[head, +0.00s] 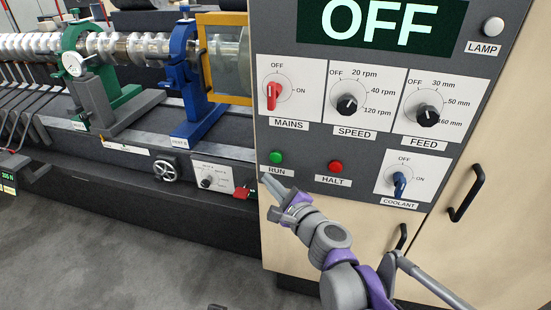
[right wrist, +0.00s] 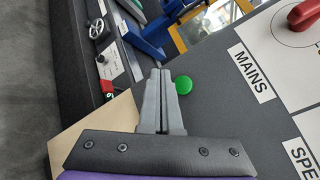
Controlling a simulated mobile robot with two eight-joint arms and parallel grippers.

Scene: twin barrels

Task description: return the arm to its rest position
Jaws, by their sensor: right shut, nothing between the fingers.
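My right arm reaches up from the bottom in the head view. Its right gripper (head: 268,180) is shut and empty, its fingertips just below and left of the green RUN button (head: 276,157), near the RUN label. In the right wrist view the closed fingers (right wrist: 161,73) point up, and the green button (right wrist: 183,85) shows just right of the tips. I cannot tell whether the fingertips touch the panel. My left gripper is not in view.
The grey control panel (head: 309,210) carries a red mains switch (head: 272,96), a red HALT button (head: 336,167) and several knobs. Its screen (head: 380,22) reads OFF. Cabinet handles (head: 467,193) stick out below. A machine bench with a handwheel (head: 168,168) stands left. Floor (head: 130,255) is clear.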

